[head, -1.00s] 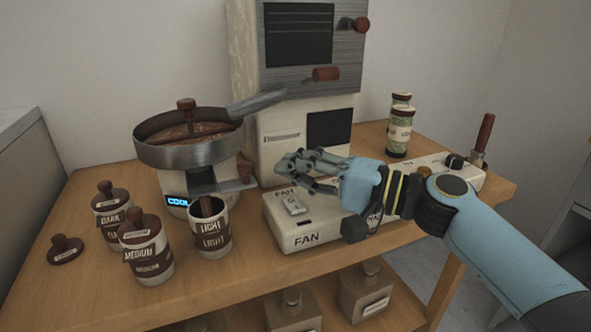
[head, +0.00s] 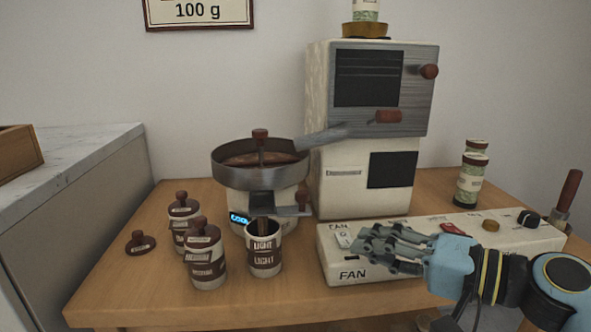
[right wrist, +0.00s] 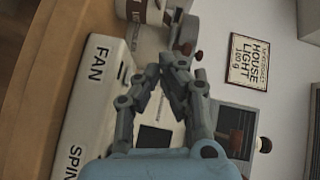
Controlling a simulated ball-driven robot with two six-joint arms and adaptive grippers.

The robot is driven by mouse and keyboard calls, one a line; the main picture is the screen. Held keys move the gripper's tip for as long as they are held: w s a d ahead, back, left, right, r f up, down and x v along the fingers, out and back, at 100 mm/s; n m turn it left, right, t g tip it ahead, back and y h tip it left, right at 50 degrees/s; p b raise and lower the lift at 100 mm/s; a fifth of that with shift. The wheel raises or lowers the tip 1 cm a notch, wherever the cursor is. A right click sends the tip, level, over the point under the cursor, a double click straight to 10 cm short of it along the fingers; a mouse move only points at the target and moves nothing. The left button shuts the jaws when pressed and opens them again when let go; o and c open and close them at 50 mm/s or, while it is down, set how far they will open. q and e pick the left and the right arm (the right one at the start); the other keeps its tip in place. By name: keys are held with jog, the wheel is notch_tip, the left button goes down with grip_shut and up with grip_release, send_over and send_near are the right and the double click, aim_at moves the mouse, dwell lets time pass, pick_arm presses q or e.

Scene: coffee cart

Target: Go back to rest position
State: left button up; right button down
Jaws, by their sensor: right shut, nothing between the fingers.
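My right gripper (head: 372,246) is shut and empty. In the head view it hangs just in front of and over the white control panel (head: 345,274), near the FAN switch (head: 343,236); I cannot tell whether it touches the panel. In the right wrist view its fingers (right wrist: 170,72) come together at the tips, with the panel (right wrist: 88,95) to the left. My right arm comes in from the lower right of the head view. My left gripper is not in view.
The roaster (head: 318,130) stands behind the panel, with the round cooling pan (head: 225,172) left of it. The open LIGHT canister (head: 264,262), two lidded canisters (head: 206,268) and a loose lid (head: 140,243) are at left. Green-labelled jars (head: 470,185) stand at back right.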

jog(key=s+f+n+g+h, duration=0.3)
jog(key=s+f+n+g, duration=0.1)
jog(key=s+f, duration=0.4)
jog(key=s+d+f+n+g+h, duration=0.1)
jog(key=s+d+g+h, duration=0.1)
jog(key=s+d+h, duration=0.45)
jog(key=s+d+f+n+g+h, duration=0.2)
jog(key=s+d+h, duration=0.2)
jog(key=s+d, duration=0.55)
jog(key=s+f+g+p, duration=0.1)
jog(key=s+f, duration=0.1)
jog(key=f, duration=1)
jog(key=s+f, duration=0.3)
jog(key=f, duration=0.8)
pick_arm(q)
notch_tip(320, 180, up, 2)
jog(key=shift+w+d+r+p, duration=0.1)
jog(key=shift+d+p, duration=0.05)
jog(key=shift+p, duration=0.4)
pick_arm(e)
jog(key=s+f+m+g, duration=0.1)
jog(key=s+f, duration=1.4)
jog(key=s, duration=0.3)
jog(key=shift+s+d+f, duration=0.2)
jog(key=shift+s+d, duration=0.2)
